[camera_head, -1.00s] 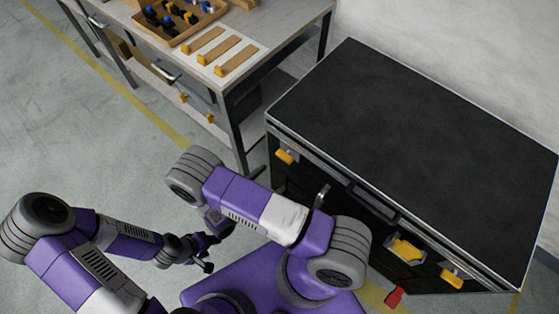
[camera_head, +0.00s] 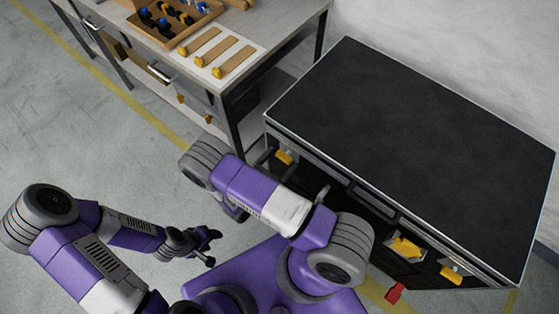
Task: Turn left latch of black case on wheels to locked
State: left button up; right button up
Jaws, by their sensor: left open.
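The black case (camera_head: 420,150) stands at the right, with a flat dark lid and a metal rim. On its front, a yellow latch-like piece (camera_head: 284,157) shows near the left corner. A yellow latch on a metal plate (camera_head: 405,248) sits right of centre. A small pale metal edge (camera_head: 322,194) shows beside my right arm, which covers much of the front's left part; whether a latch lies there is hidden. My left gripper (camera_head: 210,246) is open and empty over the floor, apart from the case.
Another yellow piece (camera_head: 451,275) is near the case's right corner, and a red pedal-like part (camera_head: 395,292) is low by the floor. A workbench (camera_head: 290,25) with a tray of parts (camera_head: 143,32) stands at upper left. Floor left of my arms is clear.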

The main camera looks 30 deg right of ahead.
jog(key=c, duration=1)
jog(key=m, duration=0.4)
jog(key=shift+s+m+b, duration=0.1)
jog(key=shift+m+b, duration=0.2)
jog(key=shift+b, duration=0.1)
jog(key=shift+s+f+m+b, duration=0.15)
jog(key=shift+m+b, duration=0.4)
jog(key=shift+m, duration=2.75)
jog(key=shift+w+f+m+b, duration=0.1)
jog(key=shift+m+b, duration=0.4)
jog(key=shift+m, duration=2.8)
jog(key=o, duration=1)
